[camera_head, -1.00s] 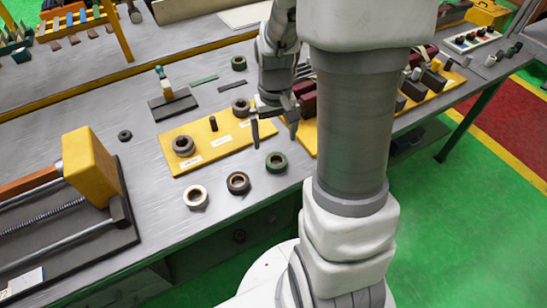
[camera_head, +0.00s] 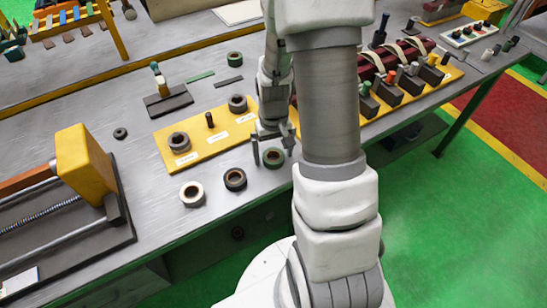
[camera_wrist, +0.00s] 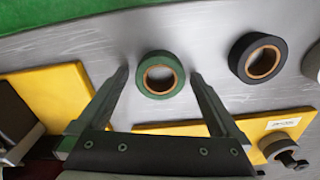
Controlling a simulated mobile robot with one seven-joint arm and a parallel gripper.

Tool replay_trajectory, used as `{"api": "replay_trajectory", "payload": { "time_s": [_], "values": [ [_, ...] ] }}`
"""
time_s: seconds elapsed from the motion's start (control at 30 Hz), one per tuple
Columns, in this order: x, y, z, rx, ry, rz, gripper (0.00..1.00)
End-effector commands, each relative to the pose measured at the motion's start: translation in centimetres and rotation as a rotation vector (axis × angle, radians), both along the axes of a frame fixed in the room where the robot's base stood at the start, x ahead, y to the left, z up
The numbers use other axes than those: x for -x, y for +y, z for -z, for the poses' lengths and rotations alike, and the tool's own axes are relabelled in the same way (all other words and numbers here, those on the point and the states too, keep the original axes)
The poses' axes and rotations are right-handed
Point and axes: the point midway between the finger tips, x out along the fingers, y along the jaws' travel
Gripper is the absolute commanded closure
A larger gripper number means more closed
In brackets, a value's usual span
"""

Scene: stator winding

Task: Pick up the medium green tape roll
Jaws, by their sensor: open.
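A green tape roll (camera_head: 273,166) lies flat on the grey bench near its front edge. In the wrist view the green roll (camera_wrist: 160,57) shows a tan core and sits centred between the fingertips. My gripper (camera_head: 272,148) is open and empty, just above or beside this roll; the exact height is hard to tell. Its two fingers (camera_wrist: 158,77) point toward the roll, one on each side. A second green roll (camera_head: 235,53) lies farther back on the bench.
A dark tape roll (camera_head: 235,187) and a pale roll (camera_head: 192,202) lie to the left. A yellow board (camera_head: 215,148) with grey rings is just behind. A yellow-ended vise-like fixture (camera_head: 85,165) stands at far left. Tools and a red-brown part crowd the right.

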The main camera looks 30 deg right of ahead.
Motion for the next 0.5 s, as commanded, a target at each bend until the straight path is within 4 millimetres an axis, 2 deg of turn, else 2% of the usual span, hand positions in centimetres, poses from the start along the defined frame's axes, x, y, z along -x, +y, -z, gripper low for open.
{"api": "replay_trajectory", "payload": {
  "time_s": [0.1,0.5],
  "values": [
    [0.00,0.00,-0.04,0.000,0.000,0.000,0.02],
    [0.00,0.00,-0.07,0.000,0.000,0.000,0.74]
  ]
}}
